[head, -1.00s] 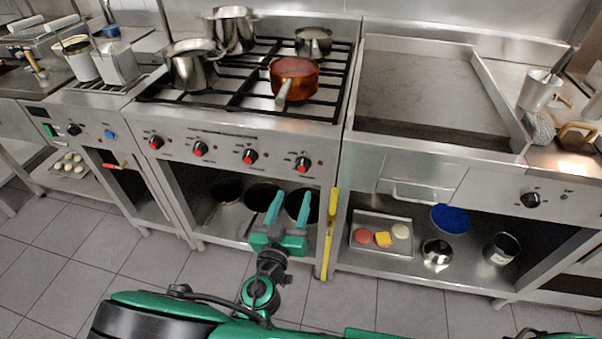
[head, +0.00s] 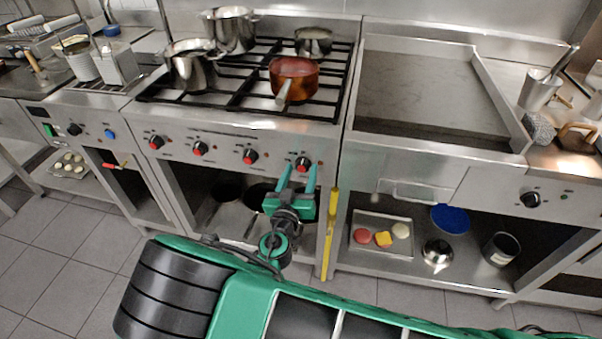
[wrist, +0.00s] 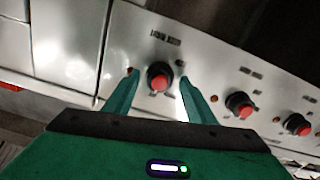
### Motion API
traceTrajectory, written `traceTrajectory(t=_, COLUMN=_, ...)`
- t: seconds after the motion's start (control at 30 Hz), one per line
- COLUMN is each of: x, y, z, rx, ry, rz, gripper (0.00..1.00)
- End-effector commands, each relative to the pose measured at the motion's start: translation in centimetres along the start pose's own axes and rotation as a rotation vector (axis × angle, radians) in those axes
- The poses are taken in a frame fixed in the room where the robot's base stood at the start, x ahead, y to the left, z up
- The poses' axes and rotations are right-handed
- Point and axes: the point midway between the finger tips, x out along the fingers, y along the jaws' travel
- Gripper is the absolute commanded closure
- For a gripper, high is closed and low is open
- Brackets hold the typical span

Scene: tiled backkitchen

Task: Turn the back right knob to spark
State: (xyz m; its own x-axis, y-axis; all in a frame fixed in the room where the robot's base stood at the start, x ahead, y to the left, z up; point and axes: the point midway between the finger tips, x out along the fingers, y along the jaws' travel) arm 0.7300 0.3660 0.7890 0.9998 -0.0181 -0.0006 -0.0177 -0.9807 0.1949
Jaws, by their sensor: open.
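The rightmost stove knob (head: 302,164) has a red face and a dark base and sits on the stove's front panel. In the wrist view, this knob (wrist: 160,76) shows between my fingertips, with a small printed label beside it. My gripper (head: 298,170) is open in front of the knob, its green fingers pointing up at the panel. The wrist view shows one finger of my gripper (wrist: 158,80) on each side of the knob. I cannot tell whether they touch it. The knob's pointer is too small to read.
Three more red knobs, one of them here (head: 250,156), line the panel to the left. A copper pan (head: 294,72) and several steel pots stand on the burner grates (head: 225,105). A yellow upright pole (head: 330,235) stands just right of my gripper.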

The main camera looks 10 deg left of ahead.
Motion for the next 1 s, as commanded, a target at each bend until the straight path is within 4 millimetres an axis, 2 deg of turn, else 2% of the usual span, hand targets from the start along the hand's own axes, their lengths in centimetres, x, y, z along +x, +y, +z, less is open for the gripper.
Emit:
traceTrajectory(t=0.17, x=0.00, y=0.00, z=0.01, rx=0.000, ry=0.000, rz=0.000, gripper=0.49)
traceTrajectory(t=0.2, x=0.00, y=0.00, z=0.02, rx=0.000, ry=0.000, rz=0.000, gripper=0.54)
traceTrajectory(t=0.37, x=-0.02, y=-0.01, z=0.02, rx=0.000, ry=0.000, rz=0.000, gripper=0.90)
traceTrajectory(t=0.67, x=-0.03, y=-0.03, z=0.04, rx=-0.026, ry=-0.001, rz=-0.001, gripper=0.90)
traceTrajectory(t=1.0, x=-0.06, y=-0.05, z=0.06, rx=-0.226, ry=-0.001, rz=-0.001, gripper=0.90)
